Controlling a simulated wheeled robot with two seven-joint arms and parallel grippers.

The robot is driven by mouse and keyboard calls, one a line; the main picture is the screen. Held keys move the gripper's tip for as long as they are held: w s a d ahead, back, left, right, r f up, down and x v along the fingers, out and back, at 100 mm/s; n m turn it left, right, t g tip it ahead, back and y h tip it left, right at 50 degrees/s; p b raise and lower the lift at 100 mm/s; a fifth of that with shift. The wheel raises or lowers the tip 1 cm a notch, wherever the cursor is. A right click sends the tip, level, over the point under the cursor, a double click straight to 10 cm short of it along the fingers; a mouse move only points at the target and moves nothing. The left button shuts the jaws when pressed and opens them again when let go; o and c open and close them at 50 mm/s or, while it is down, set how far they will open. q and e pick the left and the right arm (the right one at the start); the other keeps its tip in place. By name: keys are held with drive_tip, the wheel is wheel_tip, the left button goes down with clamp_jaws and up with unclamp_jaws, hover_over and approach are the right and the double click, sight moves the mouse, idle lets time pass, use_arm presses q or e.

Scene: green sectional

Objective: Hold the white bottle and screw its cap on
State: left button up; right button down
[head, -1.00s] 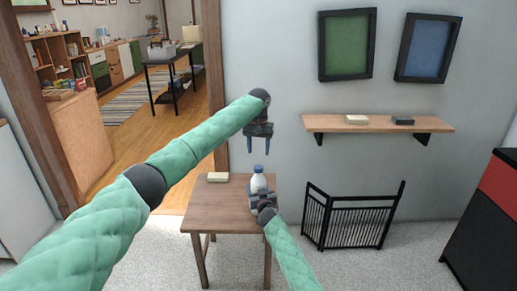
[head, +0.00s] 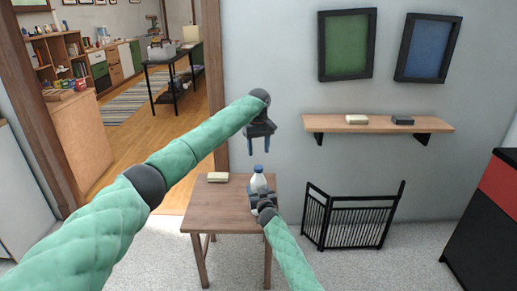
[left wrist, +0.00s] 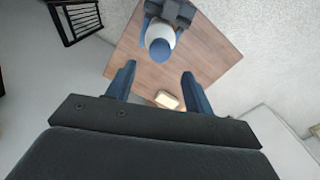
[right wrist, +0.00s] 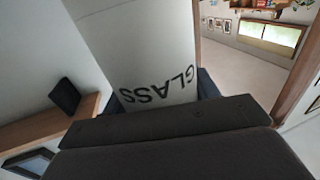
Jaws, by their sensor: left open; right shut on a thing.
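The white bottle (head: 259,182) stands upright over the right front part of the small wooden table (head: 222,214), with a blue cap (head: 258,168) on its top. In the left wrist view the cap (left wrist: 160,49) shows from above. I cannot tell how tightly it sits. My right gripper (head: 262,195) is shut around the bottle's body. The right wrist view shows the bottle's white side (right wrist: 150,50) with the lettering GLASS. My left gripper (head: 259,150) is open and empty above the cap, apart from it, fingers pointing down. Whether the bottle touches the table is hidden.
A cream box (head: 217,177) lies at the table's back left. A black folding barrier (head: 350,218) stands on the floor to the right. A wall shelf (head: 378,122) with two small boxes is at the right. The table's left front is clear.

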sight(258, 167)
use_arm(q)
drive_tip(key=shift+f, duration=4)
drive_tip(key=c, duration=1)
drive_tip(key=m, duration=0.3)
drive_tip(key=shift+f+m, duration=0.1)
drive_tip(key=shift+m, duration=0.3)
drive_tip(key=m, duration=1.4)
drive_tip(key=o, duration=1)
